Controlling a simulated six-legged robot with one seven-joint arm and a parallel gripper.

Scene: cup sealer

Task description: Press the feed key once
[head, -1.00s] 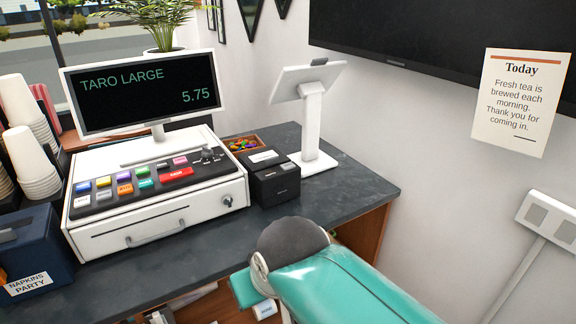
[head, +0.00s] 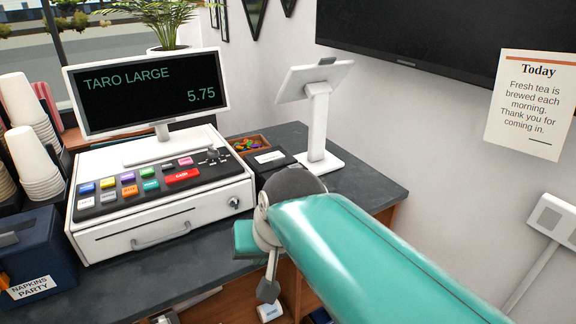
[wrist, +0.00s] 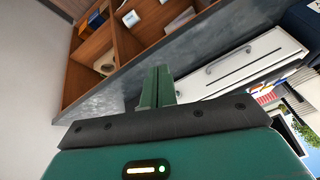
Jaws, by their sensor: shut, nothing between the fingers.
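The small black box, which looks like a receipt printer (head: 284,160), stands on the counter right of the cash register. A pale label shows on its top, and my arm hides most of its front. No key marked feed can be made out on it. My gripper (wrist: 157,88) is shut and empty in the wrist view, in front of the counter edge. It touches no key there.
The screen (head: 146,92) reads TARO LARGE 5.75. A white tablet stand (head: 318,120) is behind the printer. A blue napkin box (head: 38,250) and stacked cups (head: 36,160) are at the left. The counter (head: 357,180) is clear at right. Below are wooden shelves (wrist: 126,45).

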